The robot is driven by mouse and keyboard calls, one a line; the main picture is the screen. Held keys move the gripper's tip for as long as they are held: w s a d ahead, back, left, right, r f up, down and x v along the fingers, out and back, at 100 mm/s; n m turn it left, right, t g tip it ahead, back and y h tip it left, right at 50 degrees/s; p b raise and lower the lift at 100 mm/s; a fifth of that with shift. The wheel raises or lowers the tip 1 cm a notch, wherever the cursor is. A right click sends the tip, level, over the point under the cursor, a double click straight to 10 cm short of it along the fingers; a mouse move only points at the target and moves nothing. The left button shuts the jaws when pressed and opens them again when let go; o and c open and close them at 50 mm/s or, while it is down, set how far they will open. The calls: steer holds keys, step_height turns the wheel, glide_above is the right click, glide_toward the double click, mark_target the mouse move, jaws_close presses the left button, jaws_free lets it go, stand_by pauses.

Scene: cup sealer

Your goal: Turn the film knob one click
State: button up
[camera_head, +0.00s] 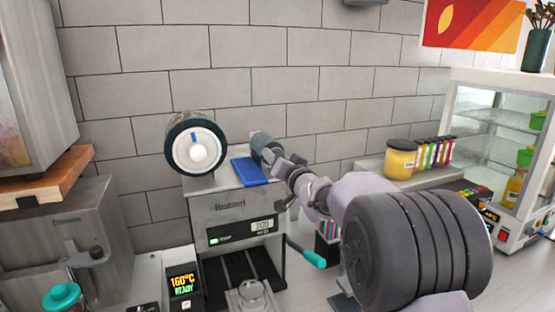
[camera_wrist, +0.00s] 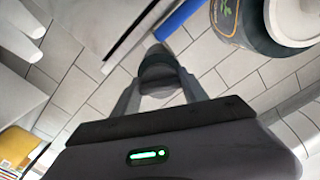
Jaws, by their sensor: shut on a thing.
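The grey cup sealer (camera_head: 232,215) stands on the counter, with a film roll (camera_head: 196,145) on top at the left. The roll has a white face with a blue mark and a round hub. To its right is the dark, rounded film knob (camera_head: 264,143), also in the middle of the wrist view (camera_wrist: 157,64). My gripper (camera_head: 275,160) reaches it from the right and is shut on it, one finger on each side in the wrist view (camera_wrist: 158,88). The fingers partly hide the knob, and any click marks do not show.
A blue flat piece (camera_head: 249,171) lies on the sealer's top beside the knob. A teal-ended lever (camera_head: 314,258) sticks out at the sealer's right. A yellow jar (camera_head: 400,158) and a glass cabinet (camera_head: 497,125) stand to the right. The tiled wall is close behind.

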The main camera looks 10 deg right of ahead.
steer(key=shift+r, duration=0.1)
steer(key=o, duration=1.4)
steer(key=s+d, duration=0.1)
steer(key=s, duration=0.4)
steer(key=s+d+b, duration=0.1)
steer(key=s, duration=0.5)
steer(key=s+d, duration=0.1)
steer(key=s, duration=0.5)
steer(key=shift+d+b, duration=0.2)
steer(key=shift+b, duration=0.15)
steer(key=s+d+f+m+g+h+b, duration=0.2)
steer(key=s+d+f+g+h+b, duration=0.15)
steer(key=s+f+b, duration=0.4)
steer(key=s+a+f+g+b, duration=0.2)
steer(key=s+a+f+b, duration=0.1)
steer(key=s+f, duration=0.5)
steer(key=s+a+f+n+g+y+b, duration=0.1)
steer(key=s+a+f+g+b, duration=0.2)
steer(key=s+f, duration=0.5)
steer(key=s+a+f+g+y+b, duration=0.1)
steer(key=s+a+f+g+b, duration=0.2)
steer(key=s+f, duration=0.5)
steer(key=shift+s+a+f+b, duration=0.2)
steer(key=shift+s+a+b, duration=0.1)
steer(key=shift+a, duration=0.15)
steer(key=shift+s+a+f+b, duration=0.15)
steer(key=shift+s+a, duration=0.1)
steer(key=shift+a, duration=0.15)
